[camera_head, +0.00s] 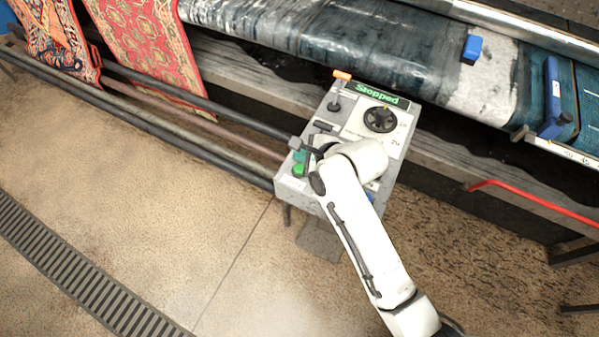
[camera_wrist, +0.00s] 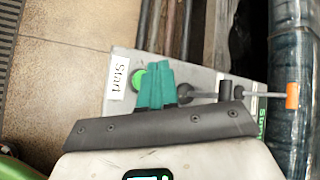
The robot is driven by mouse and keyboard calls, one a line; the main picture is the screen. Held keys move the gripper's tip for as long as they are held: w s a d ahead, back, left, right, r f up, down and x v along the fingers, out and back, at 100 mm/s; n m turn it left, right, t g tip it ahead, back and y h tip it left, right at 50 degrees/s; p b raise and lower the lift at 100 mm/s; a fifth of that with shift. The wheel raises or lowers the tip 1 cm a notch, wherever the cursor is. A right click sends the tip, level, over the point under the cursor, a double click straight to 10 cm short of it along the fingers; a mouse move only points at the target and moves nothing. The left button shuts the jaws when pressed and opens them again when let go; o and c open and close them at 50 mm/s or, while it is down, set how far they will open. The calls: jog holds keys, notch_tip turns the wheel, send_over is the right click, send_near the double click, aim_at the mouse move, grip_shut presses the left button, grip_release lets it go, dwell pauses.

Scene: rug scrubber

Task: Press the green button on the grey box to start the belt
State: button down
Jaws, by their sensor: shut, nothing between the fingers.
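The grey box (camera_head: 398,150) stands beside the belt, and its display (camera_head: 377,94) reads "Stopped". The green button (camera_head: 298,170) is near the box's front left corner. In the wrist view the green button (camera_wrist: 138,78) lies beside a "Start" label (camera_wrist: 117,77), partly covered by my fingers. My gripper (camera_head: 299,157) is shut and empty over the panel, right by the button. Its teal fingertips (camera_wrist: 159,68) overlap the button's right edge in the wrist view. I cannot tell whether they touch it.
A black knob (camera_head: 380,119) and an orange-topped lever (camera_head: 342,75) stand on the box. Rails (camera_head: 190,110) run along the left, with red rugs (camera_head: 145,40) behind. The wet belt (camera_head: 330,45) lies behind the box. A red hose (camera_head: 530,198) is at right.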

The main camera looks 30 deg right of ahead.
aim_at(302, 166)
jog(key=shift+f+b, duration=0.35)
jog(key=shift+f, duration=1.15)
jog(key=shift+f, duration=0.1)
dwell(0.8)
jog(key=shift+f, duration=0.3)
jog(key=shift+f, duration=0.55)
dwell(0.9)
jog(key=shift+r, duration=0.15)
jog(key=shift+r+p, duration=0.85)
jog(key=shift+p, duration=0.3)
notch_tip(302, 166, up, 5)
jog(key=p, duration=0.5)
jog(key=shift+p, duration=0.35)
